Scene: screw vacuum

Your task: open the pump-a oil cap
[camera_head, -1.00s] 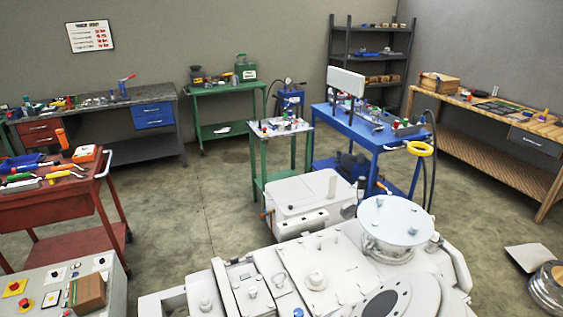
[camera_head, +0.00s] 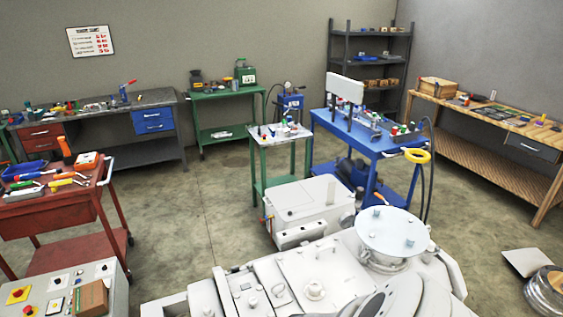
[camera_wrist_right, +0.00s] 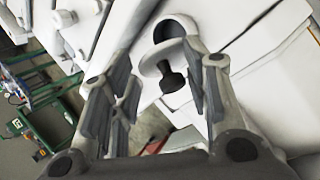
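A white pump machine (camera_head: 335,270) fills the lower middle of the head view, with several white knobs and caps on its top. One round white cap (camera_head: 314,291) sits on a flat plate there. I cannot tell which is the pump-a oil cap. My right gripper (camera_wrist_right: 160,75) shows in the right wrist view with its two fingers spread and nothing between the pads. Beyond its fingers is a white ring-shaped part with a black knob (camera_wrist_right: 174,80), beside a dark round opening (camera_wrist_right: 174,30) in a white housing. My left gripper is not in view.
A round lidded vessel (camera_head: 392,232) stands on the machine's right side. A white box unit (camera_head: 307,200) stands behind it. A red tool cart (camera_head: 60,210) and a grey control panel (camera_head: 60,285) are at the left. Open floor (camera_head: 190,215) lies between.

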